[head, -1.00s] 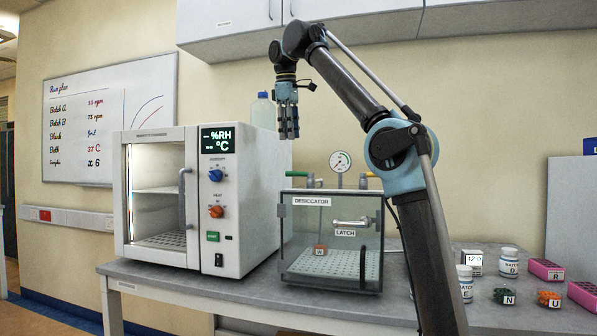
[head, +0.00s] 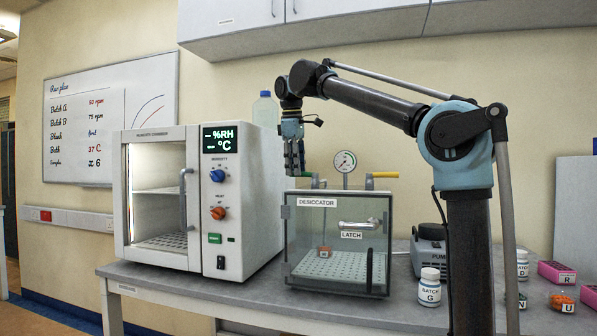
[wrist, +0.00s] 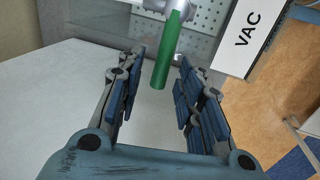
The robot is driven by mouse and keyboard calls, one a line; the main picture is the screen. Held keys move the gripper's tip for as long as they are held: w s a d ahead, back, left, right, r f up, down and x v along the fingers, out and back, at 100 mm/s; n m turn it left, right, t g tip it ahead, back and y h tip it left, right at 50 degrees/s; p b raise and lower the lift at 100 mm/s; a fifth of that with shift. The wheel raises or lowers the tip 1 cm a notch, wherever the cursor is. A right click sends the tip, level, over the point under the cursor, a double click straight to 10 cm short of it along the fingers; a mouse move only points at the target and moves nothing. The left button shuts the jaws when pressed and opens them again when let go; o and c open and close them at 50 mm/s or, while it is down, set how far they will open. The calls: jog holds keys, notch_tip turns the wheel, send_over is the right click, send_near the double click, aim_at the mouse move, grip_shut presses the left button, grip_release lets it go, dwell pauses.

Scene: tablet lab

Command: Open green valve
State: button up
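The green valve handle (wrist: 165,62) shows in the wrist view, pointing down from a grey fitting toward the space between my fingers. In the head view it sits on the left of the desiccator's (head: 336,290) top, mostly hidden beside my gripper (head: 294,172). My gripper, also in the wrist view (wrist: 158,72), is open and empty, with fingers pointing down in the head view. The handle's free end lies between the two finger rows and appears apart from both. The exact height gap is unclear.
A yellow-handled valve (head: 384,175) and a pressure gauge (head: 345,162) rise from the desiccator's top. A VAC label (wrist: 246,40) is near my right finger in the wrist view. The humidity chamber (head: 235,200) stands close on the left. Batch G bottle (head: 429,288) stands right.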

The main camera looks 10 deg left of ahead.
jog(key=shift+w+f, duration=0.1)
jog(key=shift+f, duration=0.35)
grip_shut()
